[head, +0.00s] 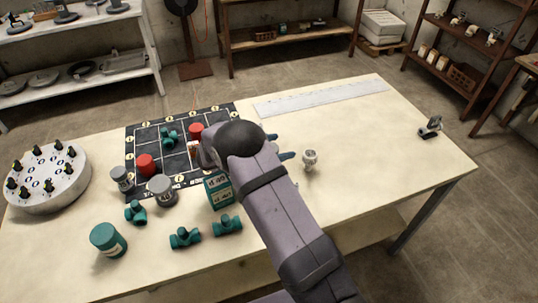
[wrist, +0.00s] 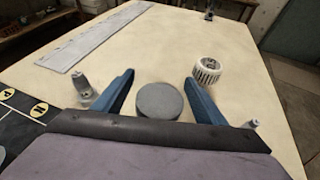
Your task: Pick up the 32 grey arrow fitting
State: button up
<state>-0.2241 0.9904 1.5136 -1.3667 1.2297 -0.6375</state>
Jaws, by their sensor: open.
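My gripper (head: 281,146) is open over the table, with its blue fingers (wrist: 158,92) apart. In the wrist view a plain grey round piece (wrist: 160,101) shows between the fingers; no arrow or number is readable on it. A white-grey ribbed ring (wrist: 207,70) lies beyond the right finger. Small grey fittings stand outside the left finger (wrist: 83,86) and the right finger (wrist: 255,124). In the head view a pale fitting (head: 310,158) stands just right of the fingers. Two grey cylinders (head: 161,190) (head: 122,179) stand at the left. I cannot tell which piece is the 32 grey arrow fitting.
A dark grid board (head: 148,133) holds red and green pieces. Several green fittings (head: 185,237) lie at the front. A round white rack (head: 48,200) stands at the far left. A long pale ruler-like strip (head: 320,97) lies at the back. The right of the table is mostly clear.

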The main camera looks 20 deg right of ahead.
jog(key=c, duration=1.2)
jog(key=shift+r, duration=0.1)
notch_tip(320, 180, up, 10)
jog(key=b, duration=0.1)
jog(key=shift+b, duration=0.35)
